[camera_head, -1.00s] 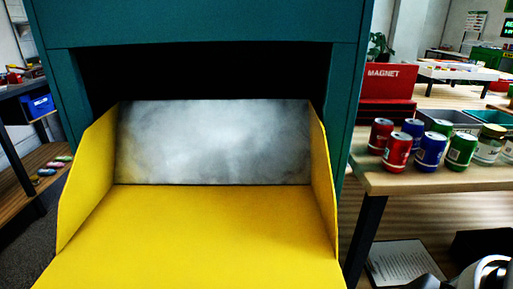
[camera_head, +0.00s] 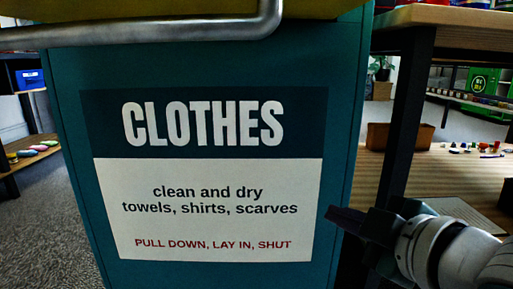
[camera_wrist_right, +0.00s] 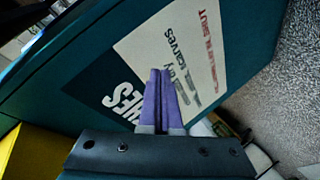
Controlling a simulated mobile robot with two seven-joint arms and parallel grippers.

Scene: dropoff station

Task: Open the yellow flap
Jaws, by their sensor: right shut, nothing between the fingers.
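The yellow flap (camera_head: 318,8) shows only as a narrow strip at the top of the head view, with its grey metal handle bar (camera_head: 150,33) across the front of the bin. The rest of the flap is cut off above. Yellow (camera_wrist_right: 28,150) also shows at the lower left of the right wrist view. The teal bin (camera_head: 345,120) carries a CLOTHES label (camera_head: 205,170). My right gripper (camera_head: 342,219) is at the label's lower right, below the flap. In the right wrist view its purple fingers (camera_wrist_right: 160,85) are together and empty, before the label. My left gripper is not in view.
A wooden table (camera_head: 450,15) with dark legs stands at the right, close to the bin. A lower wooden shelf (camera_head: 455,175) holds a brown box (camera_head: 390,136) and small items. Another shelf (camera_head: 35,157) stands at the left. Grey carpet (camera_head: 45,210) is clear at the left.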

